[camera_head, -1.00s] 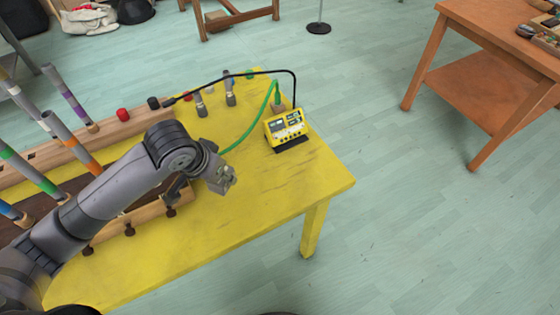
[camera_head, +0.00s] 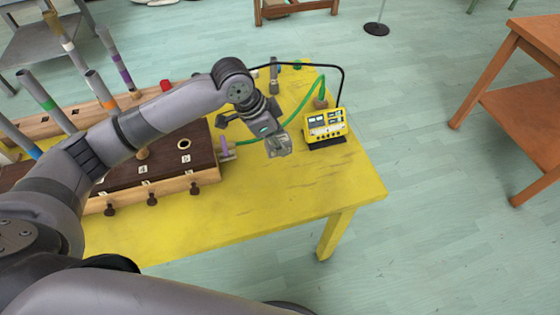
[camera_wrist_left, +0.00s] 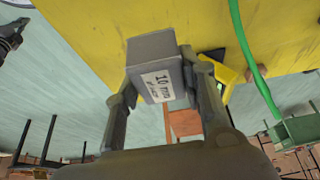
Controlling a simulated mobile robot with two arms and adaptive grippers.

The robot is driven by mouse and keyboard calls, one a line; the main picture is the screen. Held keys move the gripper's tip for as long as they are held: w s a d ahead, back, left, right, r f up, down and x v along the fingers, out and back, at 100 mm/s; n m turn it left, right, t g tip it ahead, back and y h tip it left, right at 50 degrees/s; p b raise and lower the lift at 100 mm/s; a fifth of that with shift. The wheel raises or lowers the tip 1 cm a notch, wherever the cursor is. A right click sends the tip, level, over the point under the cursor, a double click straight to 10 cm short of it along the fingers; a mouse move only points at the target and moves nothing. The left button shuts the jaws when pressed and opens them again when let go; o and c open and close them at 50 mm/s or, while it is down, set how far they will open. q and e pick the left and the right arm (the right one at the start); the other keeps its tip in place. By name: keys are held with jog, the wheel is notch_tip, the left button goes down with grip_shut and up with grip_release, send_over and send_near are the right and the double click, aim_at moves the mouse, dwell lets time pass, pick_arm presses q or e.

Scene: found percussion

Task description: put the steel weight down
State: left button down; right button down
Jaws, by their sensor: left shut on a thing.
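The steel weight (camera_wrist_left: 152,55) is a grey metal block with a white printed label, seen close up in the left wrist view. My left gripper (camera_head: 277,143) is shut on it, with one finger on each side of the block. In the head view the gripper is over the yellow table (camera_head: 270,190), between the wooden rack and the yellow meter. Whether the weight touches the tabletop cannot be told.
A yellow meter (camera_head: 324,122) stands to the right of the gripper, with a green hose (camera_head: 300,103) and a black cable beside it. A dark-topped wooden rack (camera_head: 196,172) with numbered holes and several tubes is on the left. The table front is clear.

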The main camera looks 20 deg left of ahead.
pick_arm(q)
notch_tip(320, 180, down, 10)
jog(key=shift+r, duration=0.2)
dwell(0.3)
jog(key=c, duration=1)
grip_release()
jog(key=shift+f, duration=0.1)
jog(key=shift+c, duration=0.2)
jog(key=v, duration=1.2)
